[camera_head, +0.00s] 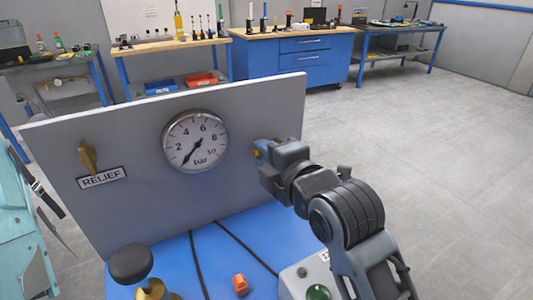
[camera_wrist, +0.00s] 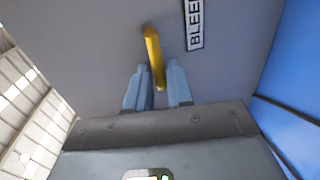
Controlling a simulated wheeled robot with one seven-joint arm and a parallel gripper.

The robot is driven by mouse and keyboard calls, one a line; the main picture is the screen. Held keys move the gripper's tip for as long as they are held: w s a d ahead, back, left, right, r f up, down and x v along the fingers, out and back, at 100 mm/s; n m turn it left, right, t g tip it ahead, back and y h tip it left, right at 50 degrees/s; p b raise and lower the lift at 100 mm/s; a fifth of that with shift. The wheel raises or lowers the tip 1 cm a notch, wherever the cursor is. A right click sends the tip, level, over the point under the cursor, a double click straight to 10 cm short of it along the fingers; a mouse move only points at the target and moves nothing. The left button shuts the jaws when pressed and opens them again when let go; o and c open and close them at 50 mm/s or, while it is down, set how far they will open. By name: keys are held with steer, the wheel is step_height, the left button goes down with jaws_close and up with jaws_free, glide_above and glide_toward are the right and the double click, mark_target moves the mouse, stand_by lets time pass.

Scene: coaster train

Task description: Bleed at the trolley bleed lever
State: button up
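The bleed lever (camera_wrist: 152,50) is a yellow bar on the grey panel, slightly tilted in the wrist view, beside a partly cut-off label reading "BLEE" (camera_wrist: 195,22). In the head view my gripper (camera_head: 262,150) is at the panel's right part and hides most of the lever. The round gauge (camera_head: 196,142) has its needle pointing lower left, below the 2 mark.
A brass relief handle (camera_head: 88,157) with a RELIEF label (camera_head: 104,178) is on the panel (camera_head: 140,130) at left. A black knob (camera_head: 131,263) and an orange piece (camera_head: 240,284) stand at the blue deck (camera_head: 225,245). Workbenches line the back; the floor at right is clear.

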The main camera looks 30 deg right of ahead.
mark_target(275, 123)
jaws_close()
steer(key=shift+r, duration=0.1)
steer(key=r+m, duration=0.1)
steer(key=m, duration=0.1)
steer(key=d+m+y+p, duration=0.1)
steer(key=m, duration=0.2)
steer(key=r+m+y, duration=0.1)
steer(key=m, duration=0.1)
steer(key=shift+d+r+m+p, duration=0.25)
steer(key=shift+r+m+p, duration=0.05)
steer(key=shift+r+p, duration=0.05)
steer(key=m, duration=0.1)
steer(key=d+m, duration=0.1)
steer(key=m+t+y, duration=0.1)
steer(key=m, duration=0.1)
steer(key=shift+d+r+b, duration=0.25)
steer(key=shift+r+b, duration=0.1)
steer(key=shift+b, duration=0.05)
steer(key=shift+d+r+m+t+b, duration=0.1)
steer(key=shift+d+m+t+b, duration=0.25)
steer(key=shift+m, duration=0.65)
steer(key=shift+d+r+m+t+b, duration=0.15)
steer(key=shift+d+m, duration=0.3)
steer(key=shift+m, duration=0.55)
steer(key=shift+f, duration=0.1)
